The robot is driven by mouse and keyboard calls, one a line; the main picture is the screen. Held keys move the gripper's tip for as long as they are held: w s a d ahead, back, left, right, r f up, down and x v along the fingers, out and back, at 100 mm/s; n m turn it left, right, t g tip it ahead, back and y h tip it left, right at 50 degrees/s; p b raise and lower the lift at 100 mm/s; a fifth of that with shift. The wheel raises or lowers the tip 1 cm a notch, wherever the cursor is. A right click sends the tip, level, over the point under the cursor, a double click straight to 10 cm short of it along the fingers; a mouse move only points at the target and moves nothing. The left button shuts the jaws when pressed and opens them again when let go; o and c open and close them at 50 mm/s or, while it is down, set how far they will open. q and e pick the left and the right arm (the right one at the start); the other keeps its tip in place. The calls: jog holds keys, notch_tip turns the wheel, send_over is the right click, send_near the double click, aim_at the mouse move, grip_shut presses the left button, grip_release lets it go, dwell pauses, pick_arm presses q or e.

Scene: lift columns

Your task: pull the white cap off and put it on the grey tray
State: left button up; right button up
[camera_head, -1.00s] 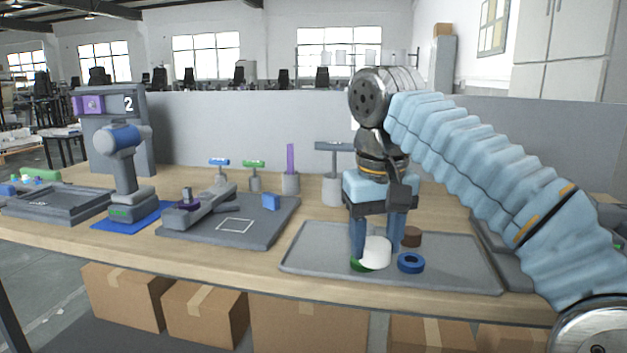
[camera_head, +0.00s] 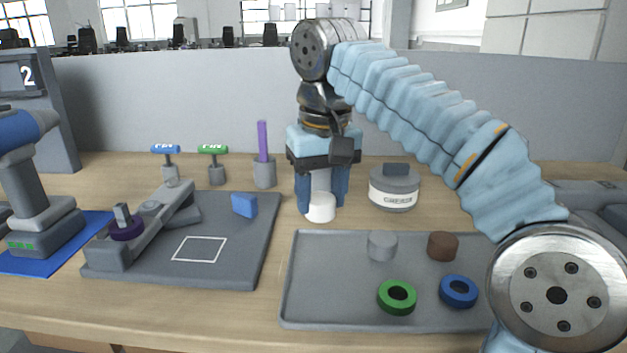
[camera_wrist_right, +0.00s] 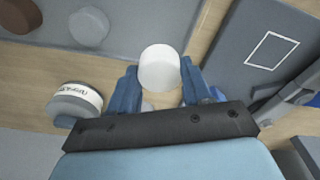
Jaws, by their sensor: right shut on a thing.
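The white cap (camera_head: 320,208) is between the fingertips of my right gripper (camera_head: 321,200), which is shut on it. In the right wrist view the white cap (camera_wrist_right: 159,66) also sits between the blue fingers. The gripper points down, just behind the back left corner of the grey tray (camera_head: 335,297). Whether the cap touches the tabletop is unclear. The tray holds a grey puck (camera_head: 382,246), a brown puck (camera_head: 443,246), a green ring (camera_head: 397,297) and a blue ring (camera_head: 459,291). My left gripper is not in view.
A grey jar with a white label (camera_head: 395,188) stands close right of the gripper. A grey board (camera_head: 225,270) with a clamp and blue block lies left of the tray. Behind it stand blue and green T-handles and a pot (camera_head: 265,172) with a purple stick. The tray's front left is bare.

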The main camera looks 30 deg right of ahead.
jog(key=shift+f, duration=2.85)
jog(key=shift+s+f+b, duration=0.1)
jog(key=shift+f+b, duration=0.3)
jog(key=shift+f, duration=0.15)
jog(key=o, duration=1.2)
jog(key=r, duration=0.7)
jog(key=shift+s+r+p, duration=0.2)
jog(key=shift+s+p, duration=0.2)
